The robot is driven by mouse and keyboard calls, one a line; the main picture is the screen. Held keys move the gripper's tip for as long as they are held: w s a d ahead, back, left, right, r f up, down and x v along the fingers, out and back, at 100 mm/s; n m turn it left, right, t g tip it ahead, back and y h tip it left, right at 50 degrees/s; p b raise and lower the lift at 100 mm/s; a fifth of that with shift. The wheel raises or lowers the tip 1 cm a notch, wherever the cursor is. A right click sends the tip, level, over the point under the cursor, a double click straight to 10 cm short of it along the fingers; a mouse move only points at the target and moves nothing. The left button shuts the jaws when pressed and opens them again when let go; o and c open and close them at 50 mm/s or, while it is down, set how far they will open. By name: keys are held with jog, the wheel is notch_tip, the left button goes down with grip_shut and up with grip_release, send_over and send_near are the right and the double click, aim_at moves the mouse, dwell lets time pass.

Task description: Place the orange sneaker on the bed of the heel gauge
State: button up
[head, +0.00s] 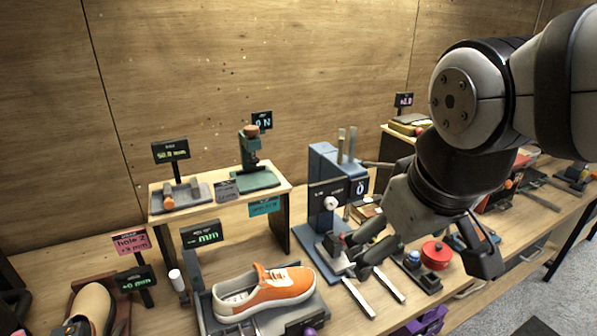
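The orange sneaker (267,291), with a white sole and pale collar, sits lengthwise on a grey gauge bed (318,318), its toe to the right. A display reading "-- mm" (200,234) stands behind this gauge; I take it for the heel gauge, though no name is legible. The sneaker's underside is hidden, so I cannot tell how flush it sits. My gripper (425,268) is to the right of the sneaker and apart from it. Its fingers are spread wide, with nothing visibly held between them.
A blue press (323,165) stands behind my gripper. A red round tin (436,255) shows between the fingers. A small raised bench (222,187) carries two devices behind the sneaker. A tan shoe form (91,303) is at left, and a purple object (425,322) at front.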

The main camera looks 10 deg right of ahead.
jog(key=shift+s+r+m+t+y, duration=0.3)
jog(key=shift+s+m, duration=0.25)
jog(key=shift+s, duration=0.4)
jog(key=shift+s+r+m+t+y, duration=0.15)
jog(key=shift+s+r+m, duration=0.3)
jog(key=shift+s, duration=0.45)
jog(key=shift+f, duration=0.1)
